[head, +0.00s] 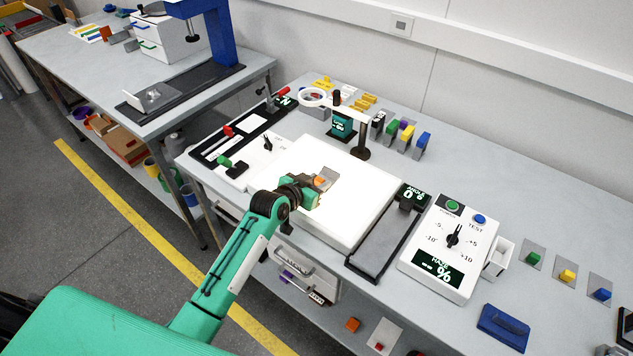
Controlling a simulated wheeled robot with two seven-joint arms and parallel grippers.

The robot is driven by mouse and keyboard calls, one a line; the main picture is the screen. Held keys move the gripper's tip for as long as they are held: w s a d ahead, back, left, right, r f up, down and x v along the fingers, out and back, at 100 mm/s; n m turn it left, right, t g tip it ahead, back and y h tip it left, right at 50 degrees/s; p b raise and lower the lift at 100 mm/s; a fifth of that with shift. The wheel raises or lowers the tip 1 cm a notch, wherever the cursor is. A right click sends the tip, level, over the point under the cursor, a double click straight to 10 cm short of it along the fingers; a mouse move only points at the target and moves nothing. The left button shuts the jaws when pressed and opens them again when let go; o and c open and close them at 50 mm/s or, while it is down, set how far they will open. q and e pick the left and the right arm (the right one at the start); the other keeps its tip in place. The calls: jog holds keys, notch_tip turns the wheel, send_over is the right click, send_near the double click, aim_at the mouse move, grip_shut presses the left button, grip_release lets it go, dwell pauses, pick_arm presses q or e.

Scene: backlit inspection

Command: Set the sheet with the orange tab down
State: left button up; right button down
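My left gripper (318,187) is above the bright white light panel (346,213), its arm coming in from the lower left. A small grey sheet (328,174) with an orange tab (319,183) shows at the fingertips. The gripper appears shut on the tab end, and the sheet sticks out beyond the fingers. The fingers partly hide the tab. I cannot tell whether the sheet's far edge touches the panel. My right gripper is not in view.
A ring magnifier (313,97) and a dark post (362,140) stand behind the panel. A grey-topped angle unit (381,246) and a haze meter (442,246) stand to its right. Sheets with green (533,258), yellow (567,275) and blue (602,294) tabs lie farther right. The panel's right part is clear.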

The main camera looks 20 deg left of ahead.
pick_arm(q)
jog(key=shift+o, duration=0.8)
jog(key=shift+r, duration=0.1)
jog(key=shift+s, duration=0.1)
jog(key=b+v, duration=0.2)
jog(key=v, duration=1)
